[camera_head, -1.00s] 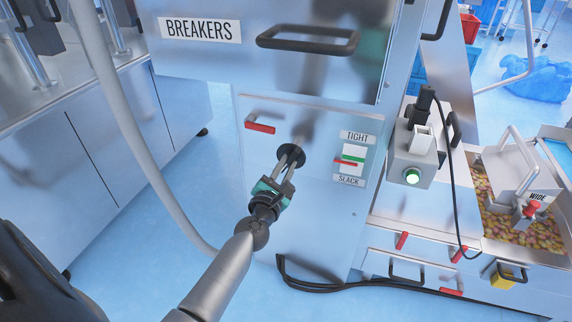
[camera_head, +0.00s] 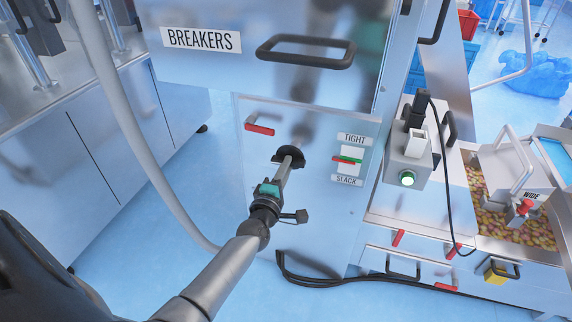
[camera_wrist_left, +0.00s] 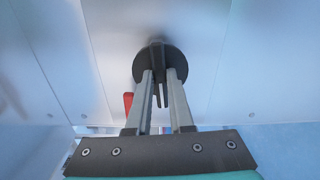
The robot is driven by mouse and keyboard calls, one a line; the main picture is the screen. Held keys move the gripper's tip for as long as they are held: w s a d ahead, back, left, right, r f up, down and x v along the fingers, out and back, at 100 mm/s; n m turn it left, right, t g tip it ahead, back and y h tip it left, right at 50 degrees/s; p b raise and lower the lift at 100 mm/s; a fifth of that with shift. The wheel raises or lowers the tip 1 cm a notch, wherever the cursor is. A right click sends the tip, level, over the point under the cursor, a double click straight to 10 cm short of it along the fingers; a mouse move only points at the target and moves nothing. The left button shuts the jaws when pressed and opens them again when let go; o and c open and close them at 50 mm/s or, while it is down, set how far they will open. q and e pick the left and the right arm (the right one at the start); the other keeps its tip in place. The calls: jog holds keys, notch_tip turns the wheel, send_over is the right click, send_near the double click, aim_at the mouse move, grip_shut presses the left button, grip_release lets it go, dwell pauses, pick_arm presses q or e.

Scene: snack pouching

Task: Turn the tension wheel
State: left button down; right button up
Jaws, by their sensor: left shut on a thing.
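The tension wheel is a small black knob (camera_head: 278,160) on the front of the steel cabinet, below the BREAKERS panel. It also shows in the left wrist view (camera_wrist_left: 145,66) as a round black disc with a raised middle bar. My left gripper (camera_head: 289,155) reaches it from the front, and its two fingers (camera_wrist_left: 160,75) are shut on that bar. In the head view the fingers are seen nearly edge-on. To the right, a gauge (camera_head: 350,168) sits between TIGHT and SLACK labels. Its red pointer is at about the green band. My right gripper is not in view.
A red-handled latch (camera_head: 260,129) is left of the wheel and a black bar handle (camera_head: 306,52) is above. A grey box with a lit green button (camera_head: 407,178) stands right. Black cables (camera_head: 310,284) lie along the floor. Open blue floor is at lower left.

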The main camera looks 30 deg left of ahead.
pick_arm(q)
jog(key=shift+f+m+p, duration=0.15)
jog(key=shift+m+p, duration=1.65)
jog(key=shift+m, duration=3)
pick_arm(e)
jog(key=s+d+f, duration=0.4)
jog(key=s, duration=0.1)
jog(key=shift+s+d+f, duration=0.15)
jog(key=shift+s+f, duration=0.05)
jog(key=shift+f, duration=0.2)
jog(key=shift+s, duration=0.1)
pick_arm(q)
jog(key=c, duration=0.8)
grip_release()
jog(key=shift+s, duration=0.1)
